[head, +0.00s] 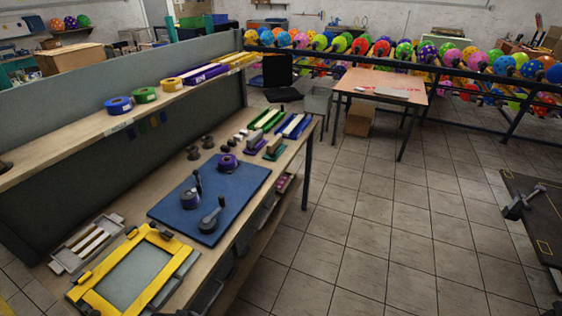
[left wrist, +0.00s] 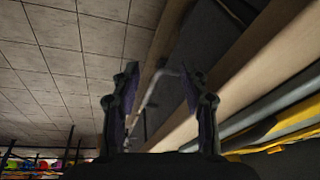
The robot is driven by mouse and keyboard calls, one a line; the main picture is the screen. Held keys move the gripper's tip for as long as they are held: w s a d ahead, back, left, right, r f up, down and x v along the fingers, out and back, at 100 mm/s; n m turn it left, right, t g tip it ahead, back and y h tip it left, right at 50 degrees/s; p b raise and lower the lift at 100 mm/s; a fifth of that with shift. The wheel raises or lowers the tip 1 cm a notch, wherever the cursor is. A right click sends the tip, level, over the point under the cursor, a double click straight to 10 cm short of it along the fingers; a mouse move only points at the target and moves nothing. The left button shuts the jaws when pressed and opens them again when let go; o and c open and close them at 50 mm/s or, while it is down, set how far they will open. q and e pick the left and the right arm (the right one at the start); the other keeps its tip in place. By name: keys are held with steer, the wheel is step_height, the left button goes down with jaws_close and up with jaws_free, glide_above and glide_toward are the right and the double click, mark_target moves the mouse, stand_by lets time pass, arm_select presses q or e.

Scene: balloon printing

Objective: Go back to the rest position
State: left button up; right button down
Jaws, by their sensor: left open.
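My left gripper (left wrist: 159,76) shows in the left wrist view. Its two dark fingers stand apart, with nothing between them. It is close to the workbench's wooden edge (left wrist: 205,110), and the tiled floor (left wrist: 60,75) fills the left of that view. I cannot tell the exact gap to the bench. In the head view I cannot clearly make out either gripper. My right gripper is in no view.
The workbench (head: 120,205) holds a yellow printing frame (head: 93,300), a blue mat (head: 240,185) with dark tools, and several stamps. A shelf above carries tape rolls (head: 145,95). A small table (head: 375,82) and balloon racks (head: 470,72) stand behind. The floor (head: 380,220) right of the bench is clear.

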arm_select(q)
steer(key=s+a+f+g+b, duration=0.1)
steer(key=s+f, duration=0.3)
steer(key=f, duration=0.8)
steer(key=s+a+f+b, duration=0.1)
steer(key=s+f, duration=0.3)
steer(key=f, duration=0.8)
steer(key=s+f+g, duration=0.1)
steer(key=s+f, duration=1)
steer(key=s, duration=0.3)
steer(key=shift+s+a+b, duration=0.25)
steer(key=shift+a+b, duration=0.1)
steer(key=shift+b, duration=0.1)
